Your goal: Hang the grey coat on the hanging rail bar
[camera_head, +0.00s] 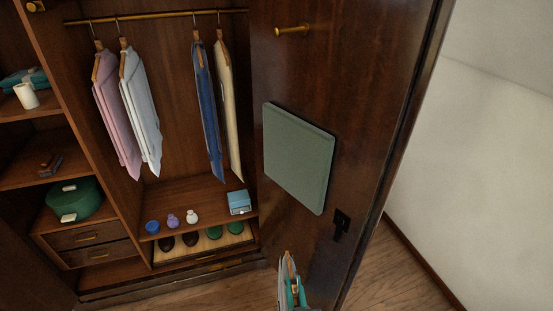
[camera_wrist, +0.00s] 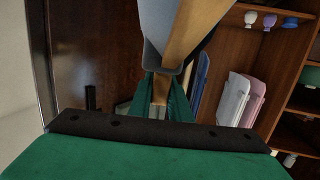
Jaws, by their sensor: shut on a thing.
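The brass hanging rail bar (camera_head: 160,15) runs across the top of the open armoire in the head view. My green gripper (camera_head: 295,291) is at the bottom of the head view, low in front of the open door and well below the rail. It is shut on the wooden hanger of the grey coat (camera_head: 285,268), which is small and partly hidden there. In the wrist view my gripper's green fingers (camera_wrist: 165,96) close around the wooden hanger (camera_wrist: 194,28), with the grey coat (camera_wrist: 152,18) beside it. The hanger's hook cannot be made out.
Pink (camera_head: 113,115), white (camera_head: 141,110), blue (camera_head: 206,110) and cream (camera_head: 229,110) garments hang on the rail, with a free stretch between the white and blue ones. The open door (camera_head: 350,90) carries a green panel (camera_head: 298,157) and a brass peg (camera_head: 292,30) right of the compartment.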

